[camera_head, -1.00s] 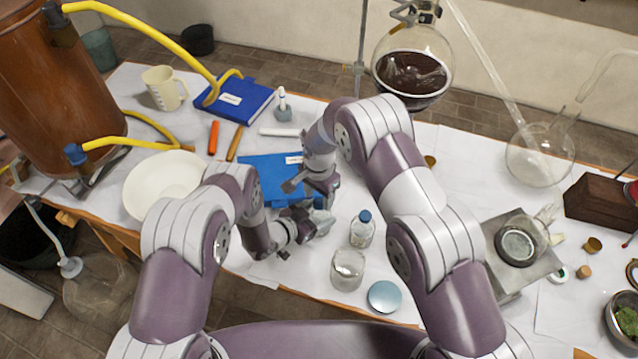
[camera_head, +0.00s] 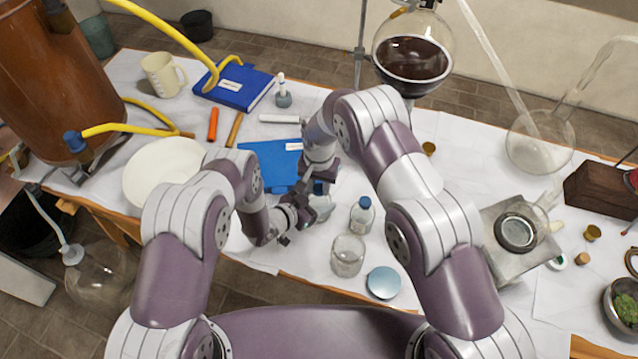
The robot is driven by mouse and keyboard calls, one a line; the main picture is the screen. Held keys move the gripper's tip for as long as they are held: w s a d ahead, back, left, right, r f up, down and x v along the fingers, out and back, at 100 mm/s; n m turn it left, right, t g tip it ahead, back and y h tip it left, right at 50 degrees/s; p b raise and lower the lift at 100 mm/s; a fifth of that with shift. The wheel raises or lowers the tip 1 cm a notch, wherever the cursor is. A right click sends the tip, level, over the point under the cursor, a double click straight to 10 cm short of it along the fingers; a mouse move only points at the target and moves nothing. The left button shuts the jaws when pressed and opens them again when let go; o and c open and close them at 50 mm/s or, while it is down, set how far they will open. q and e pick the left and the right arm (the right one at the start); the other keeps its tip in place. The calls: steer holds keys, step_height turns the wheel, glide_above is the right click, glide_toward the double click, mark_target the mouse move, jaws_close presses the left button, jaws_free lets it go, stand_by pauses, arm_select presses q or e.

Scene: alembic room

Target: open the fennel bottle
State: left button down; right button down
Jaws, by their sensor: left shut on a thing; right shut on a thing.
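A small glass bottle (camera_head: 321,208) shows between my two grippers over the front middle of the table. My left gripper (camera_head: 304,214) is shut on its body from the left. My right gripper (camera_head: 319,182) is above it, shut at the blue cap, which the fingers mostly hide. I cannot see a label, so the pictures do not confirm that this is the fennel bottle. I cannot tell whether the cap is loose on the neck. A second clear bottle with a blue cap (camera_head: 362,214) stands upright to the right, apart from both grippers.
An open glass jar (camera_head: 347,257) and a round blue-grey lid (camera_head: 383,283) are at the front edge. A blue folder (camera_head: 268,160) lies behind the grippers. A dark-filled flask (camera_head: 412,60) hangs behind.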

steer(key=n, duration=1.6)
steer(key=shift+r, duration=0.1)
steer(key=n, duration=2.3)
steer(key=shift+a, duration=0.1)
